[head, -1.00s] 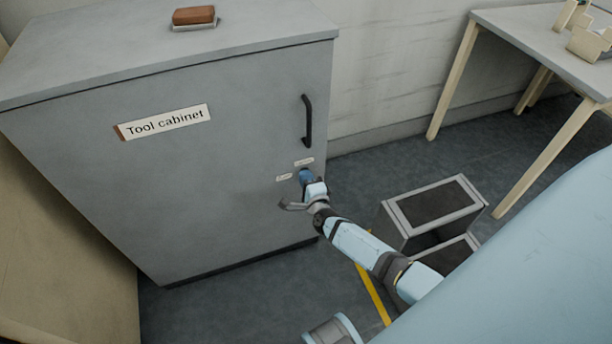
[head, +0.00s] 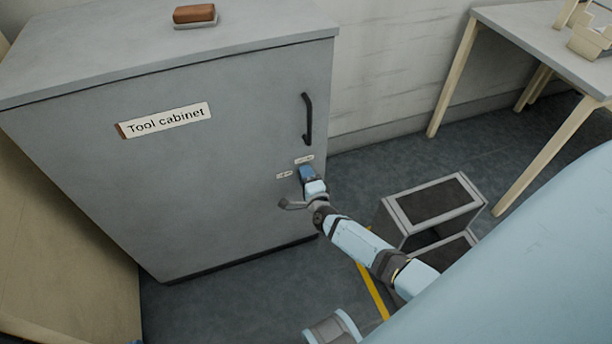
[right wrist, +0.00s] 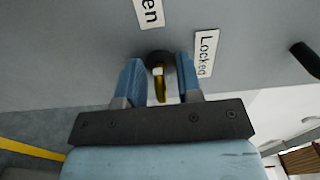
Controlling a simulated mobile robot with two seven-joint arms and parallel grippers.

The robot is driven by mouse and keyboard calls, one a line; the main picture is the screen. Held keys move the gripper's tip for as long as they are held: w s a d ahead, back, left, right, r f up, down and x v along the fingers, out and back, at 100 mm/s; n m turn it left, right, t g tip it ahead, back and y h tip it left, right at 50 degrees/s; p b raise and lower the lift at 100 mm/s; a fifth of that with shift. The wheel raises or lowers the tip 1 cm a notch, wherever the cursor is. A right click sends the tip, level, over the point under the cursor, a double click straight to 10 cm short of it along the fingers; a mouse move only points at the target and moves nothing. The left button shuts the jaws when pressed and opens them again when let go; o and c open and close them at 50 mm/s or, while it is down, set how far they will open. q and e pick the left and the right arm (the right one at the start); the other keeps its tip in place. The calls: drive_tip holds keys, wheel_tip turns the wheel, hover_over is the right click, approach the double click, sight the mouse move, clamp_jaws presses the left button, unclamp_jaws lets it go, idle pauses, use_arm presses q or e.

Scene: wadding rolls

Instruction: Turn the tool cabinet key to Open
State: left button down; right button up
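The grey tool cabinet (head: 200,200) stands at the left of the head view, its door shut and labelled. My right gripper (head: 306,172) is at the lock on the door's right side and hides it there. In the right wrist view the brass key (right wrist: 160,84) sits in a dark round lock (right wrist: 160,60). The fingers of my right gripper (right wrist: 160,82) are open on either side of the key, with a gap to each. A "Locked" label (right wrist: 207,53) and a partly cut-off label ending "en" (right wrist: 150,12) are beside the lock.
A black door handle (head: 307,120) is above the lock. A brown-topped block (head: 194,15) lies on the cabinet. A grey step stool (head: 435,207) stands right of my arm, and a table (head: 545,40) is at the back right.

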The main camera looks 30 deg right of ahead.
use_arm(q)
drive_tip(key=shift+s+a+f+p, duration=0.1)
drive_tip(key=shift+a+p, duration=0.1)
drive_tip(key=shift+p, duration=0.9)
use_arm(e)
drive_tip(key=v, duration=1.4)
drive_tip(key=shift+d, duration=0.1)
